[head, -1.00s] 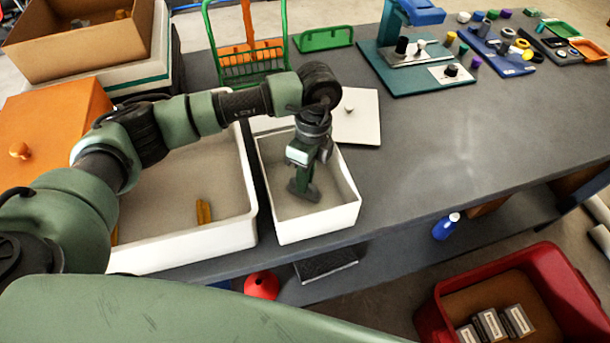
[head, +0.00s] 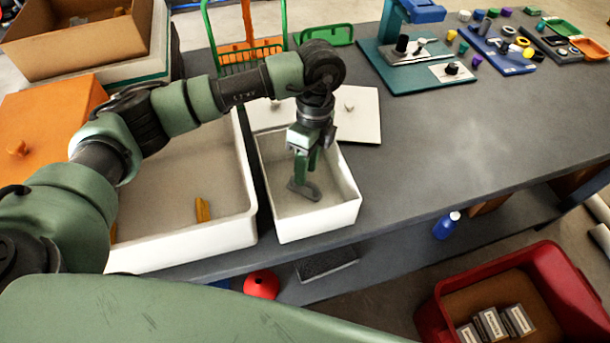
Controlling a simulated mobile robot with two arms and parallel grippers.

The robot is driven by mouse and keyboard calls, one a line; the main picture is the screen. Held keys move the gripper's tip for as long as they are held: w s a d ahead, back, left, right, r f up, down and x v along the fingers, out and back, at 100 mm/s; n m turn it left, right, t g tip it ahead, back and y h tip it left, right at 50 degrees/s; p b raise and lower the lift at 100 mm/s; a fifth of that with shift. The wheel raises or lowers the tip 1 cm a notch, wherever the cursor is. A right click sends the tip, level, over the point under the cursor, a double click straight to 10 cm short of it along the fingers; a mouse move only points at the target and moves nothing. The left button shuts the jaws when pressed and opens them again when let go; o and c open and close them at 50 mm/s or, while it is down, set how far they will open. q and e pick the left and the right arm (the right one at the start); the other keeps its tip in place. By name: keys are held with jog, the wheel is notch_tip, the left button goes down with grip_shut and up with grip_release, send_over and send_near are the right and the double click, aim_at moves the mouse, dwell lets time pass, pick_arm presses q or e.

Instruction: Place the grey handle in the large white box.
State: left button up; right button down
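The grey handle (head: 308,191) lies on the floor of the small white box (head: 318,224). The large white box (head: 205,239) stands just left of it, partly covered by my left arm. My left gripper (head: 306,174) points down inside the small box, right over the grey handle. Its two green fingers look apart, with the tips close to the handle. Whether they touch it is hard to tell. My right gripper is not in view.
A white lid (head: 357,117) lies behind the small box. A green basket (head: 250,60) and a teal stand (head: 420,70) are farther back. A red bin (head: 430,312) stands on the floor.

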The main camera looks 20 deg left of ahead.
pick_arm(q)
notch_tip(320, 180, up, 9)
jog(key=w+b, duration=0.1)
jog(key=shift+w+d+f, duration=0.15)
jog(key=shift+w+d, duration=0.05)
jog(key=shift+w, duration=0.15)
